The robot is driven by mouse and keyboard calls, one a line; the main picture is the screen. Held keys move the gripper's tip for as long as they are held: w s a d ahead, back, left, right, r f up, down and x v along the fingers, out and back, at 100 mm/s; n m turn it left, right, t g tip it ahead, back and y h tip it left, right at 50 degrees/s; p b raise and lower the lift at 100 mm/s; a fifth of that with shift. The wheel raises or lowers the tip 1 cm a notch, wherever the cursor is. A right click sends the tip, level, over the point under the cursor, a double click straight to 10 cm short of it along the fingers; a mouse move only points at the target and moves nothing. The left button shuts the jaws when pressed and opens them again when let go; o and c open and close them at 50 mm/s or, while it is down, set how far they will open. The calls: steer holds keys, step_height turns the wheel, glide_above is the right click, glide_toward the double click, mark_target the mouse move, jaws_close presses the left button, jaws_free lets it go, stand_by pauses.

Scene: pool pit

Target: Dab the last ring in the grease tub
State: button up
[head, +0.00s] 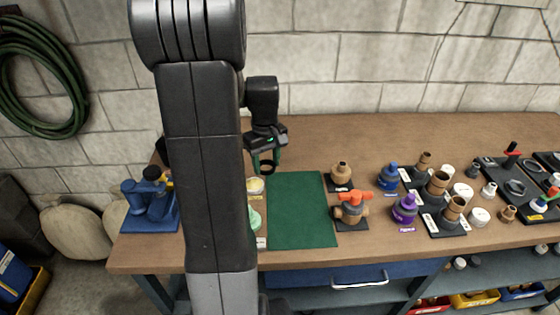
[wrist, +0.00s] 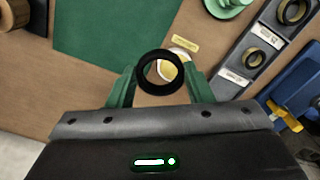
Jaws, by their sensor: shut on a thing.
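My gripper (head: 266,164) is shut on a black ring (wrist: 160,73), which sits between the two green fingertips in the wrist view. The same dark ring (head: 267,169) hangs below the gripper in the head view. The grease tub (head: 256,186) is a small pale round pot with yellowish contents, on the bench just left of the green mat. In the wrist view the tub (wrist: 182,56) shows behind the ring, partly covered by it. The ring looks above the tub and apart from it; the exact gap cannot be told.
A green mat (head: 300,215) lies clear beside the tub. A pale green dish (wrist: 230,4) and a blue vise (head: 150,203) are close by. Valve parts, including an orange-handled one (head: 352,207), stand right of the mat.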

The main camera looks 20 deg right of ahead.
mark_target(254, 182)
steer(key=w+a, duration=0.2)
steer(key=w+a+p, duration=0.1)
steer(key=shift+w+a+f, duration=0.1)
steer(key=shift+w+f, duration=0.1)
steer(key=shift+f, duration=0.05)
steer(key=shift+f+b, duration=2.25)
steer(key=shift+f, duration=0.75)
steer(key=shift+f+b, duration=0.4)
steer(key=shift+f, duration=0.3)
steer(key=shift+r+p, duration=2.65)
steer(key=shift+r, duration=0.95)
steer(key=shift+s+f, duration=0.1)
